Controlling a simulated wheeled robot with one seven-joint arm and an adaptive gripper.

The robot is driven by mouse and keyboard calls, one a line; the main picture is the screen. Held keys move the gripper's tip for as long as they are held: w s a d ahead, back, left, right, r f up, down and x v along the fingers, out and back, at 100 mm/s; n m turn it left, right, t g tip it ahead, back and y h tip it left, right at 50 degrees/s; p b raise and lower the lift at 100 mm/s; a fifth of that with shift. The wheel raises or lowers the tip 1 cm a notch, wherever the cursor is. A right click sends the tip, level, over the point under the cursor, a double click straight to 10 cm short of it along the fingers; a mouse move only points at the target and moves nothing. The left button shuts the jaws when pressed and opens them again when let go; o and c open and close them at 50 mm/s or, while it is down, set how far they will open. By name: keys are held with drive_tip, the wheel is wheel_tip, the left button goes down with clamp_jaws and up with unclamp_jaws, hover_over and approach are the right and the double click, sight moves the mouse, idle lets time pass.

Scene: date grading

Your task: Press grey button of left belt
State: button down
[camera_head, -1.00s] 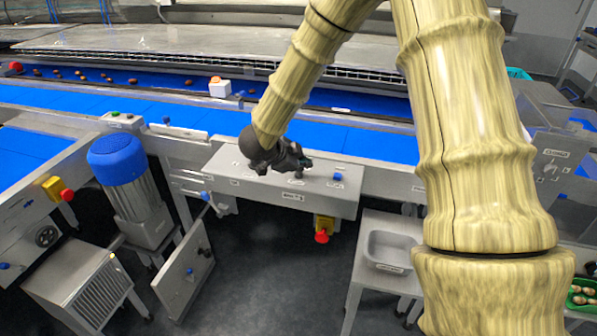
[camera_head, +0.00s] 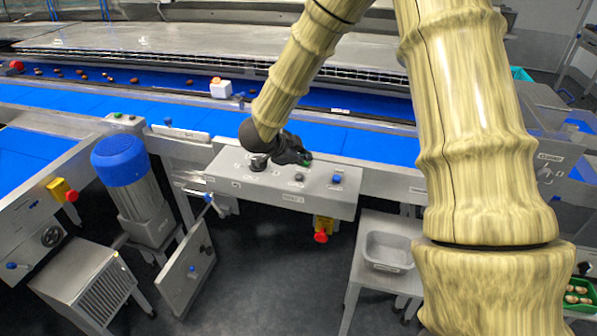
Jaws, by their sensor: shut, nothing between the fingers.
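A sloped metal control panel (camera_head: 230,180) stands in front of the long blue belt (camera_head: 260,127). It carries a dark round knob (camera_head: 258,163), a small grey-dark button (camera_head: 300,177) and a blue knob (camera_head: 337,179). The panel label is too small to read, so I cannot tell which belt it serves. My gripper (camera_head: 305,158) is dark, shut and empty, above the panel. Its tip shows just above and behind the small grey-dark button in the picture, apart from it. The gripper hides part of the panel's back edge.
A red emergency button (camera_head: 321,237) hangs under the panel. A motor with a blue cap (camera_head: 118,160) stands left, beside another blue belt (camera_head: 25,150). A grey tray (camera_head: 388,250) lies on a stand right of the panel.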

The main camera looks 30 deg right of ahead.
drive_tip(key=shift+r+p, duration=0.8)
drive_tip(key=shift+r, duration=0.35)
drive_tip(key=shift+a+f, duration=0.1)
